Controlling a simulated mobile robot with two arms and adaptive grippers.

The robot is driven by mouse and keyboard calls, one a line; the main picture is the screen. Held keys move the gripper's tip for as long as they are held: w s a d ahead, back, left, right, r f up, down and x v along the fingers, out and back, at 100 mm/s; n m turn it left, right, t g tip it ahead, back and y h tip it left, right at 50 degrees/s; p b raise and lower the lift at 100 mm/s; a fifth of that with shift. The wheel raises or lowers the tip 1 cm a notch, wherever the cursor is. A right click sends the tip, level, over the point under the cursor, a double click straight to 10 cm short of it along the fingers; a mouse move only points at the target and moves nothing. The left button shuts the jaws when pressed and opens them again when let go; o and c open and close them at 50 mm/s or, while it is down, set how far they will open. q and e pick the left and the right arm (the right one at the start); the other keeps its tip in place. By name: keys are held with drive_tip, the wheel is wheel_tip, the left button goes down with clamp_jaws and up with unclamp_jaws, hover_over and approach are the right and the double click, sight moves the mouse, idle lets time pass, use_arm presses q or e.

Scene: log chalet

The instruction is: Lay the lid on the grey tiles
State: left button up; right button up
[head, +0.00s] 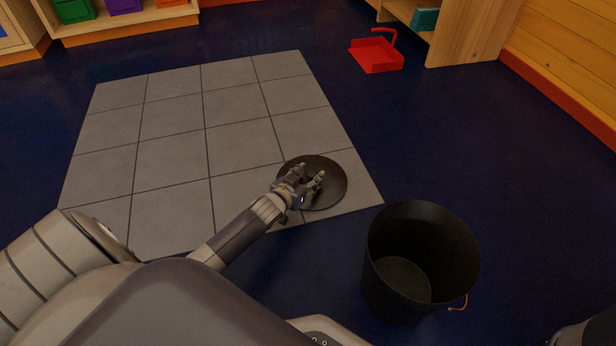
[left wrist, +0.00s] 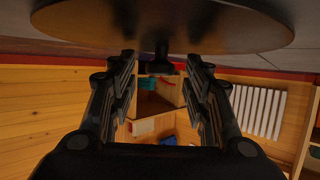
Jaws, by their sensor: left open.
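The dark round lid (head: 331,184) is at the near right part of the grey tiles (head: 170,130), its whole outline within them. It looks flat on or very close to them; a small gap cannot be ruled out. In the left wrist view the lid (left wrist: 160,28) fills the top, its knob (left wrist: 162,55) pointing into the space between the fingers. My left gripper (head: 308,179) is over the lid with its fingers open, one on each side of the knob and apart from it. My right gripper is not in view; only a bit of my right arm shows at bottom right.
A black bucket (head: 375,265) with an open top stands on the dark blue floor, just off the tiles' near right corner. A red dustpan (head: 376,55) lies farther back, beside a wooden shelf (head: 465,35). The far tiles are clear.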

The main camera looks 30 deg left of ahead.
use_arm(q)
drive_tip(key=p+v, duration=0.7)
drive_tip(key=v, duration=0.4)
drive_tip(key=shift+r+p, duration=0.2)
drive_tip(key=shift+p, duration=0.2)
drive_tip(key=shift+s+r, duration=0.1)
drive_tip(key=shift+s, duration=0.4)
